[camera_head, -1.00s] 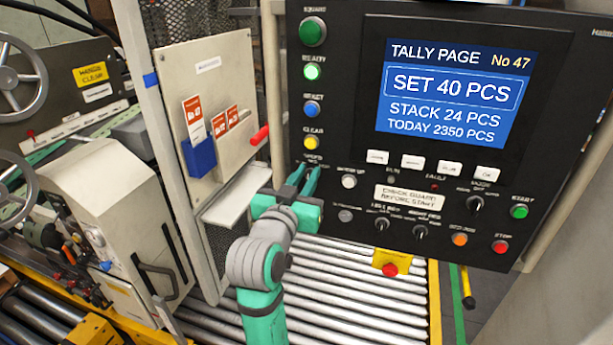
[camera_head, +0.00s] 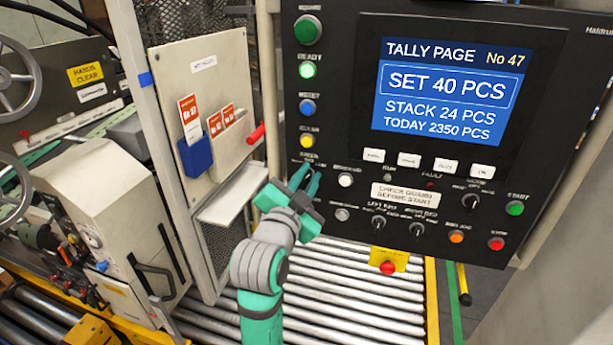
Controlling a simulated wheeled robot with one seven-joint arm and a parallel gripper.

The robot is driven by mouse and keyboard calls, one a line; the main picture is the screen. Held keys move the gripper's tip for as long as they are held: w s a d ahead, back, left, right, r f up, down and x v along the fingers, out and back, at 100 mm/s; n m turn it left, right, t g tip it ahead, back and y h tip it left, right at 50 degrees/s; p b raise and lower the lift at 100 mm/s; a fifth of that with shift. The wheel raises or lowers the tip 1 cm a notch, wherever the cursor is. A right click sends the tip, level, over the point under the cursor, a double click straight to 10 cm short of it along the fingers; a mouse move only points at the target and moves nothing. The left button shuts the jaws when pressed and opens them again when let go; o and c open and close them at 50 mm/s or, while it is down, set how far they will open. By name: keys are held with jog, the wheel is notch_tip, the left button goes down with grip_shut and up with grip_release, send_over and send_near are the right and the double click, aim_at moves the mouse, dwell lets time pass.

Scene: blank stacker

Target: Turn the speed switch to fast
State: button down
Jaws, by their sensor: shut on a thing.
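The black control panel (camera_head: 345,165) fills the upper right. A small, blurred label, seemingly SPEED (camera_head: 307,157), is on its lower left, below the yellow button.
A white button (camera_head: 345,180) sits just right of my fingers. Two more knobs (camera_head: 378,223) (camera_head: 417,229) and a mode knob (camera_head: 470,202) are further right. A red-handled holder board (camera_head: 205,90) stands left. A roller conveyor (camera_head: 350,290) runs below.

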jog(key=shift+f+m, duration=0.15)
jog(key=shift+m, duration=0.35)
jog(key=shift+d, duration=0.1)
jog(key=c, duration=1.9)
grip_release()
jog(key=shift+o, duration=0.2)
jog(key=v, duration=1)
jog(key=shift+s, duration=0.4)
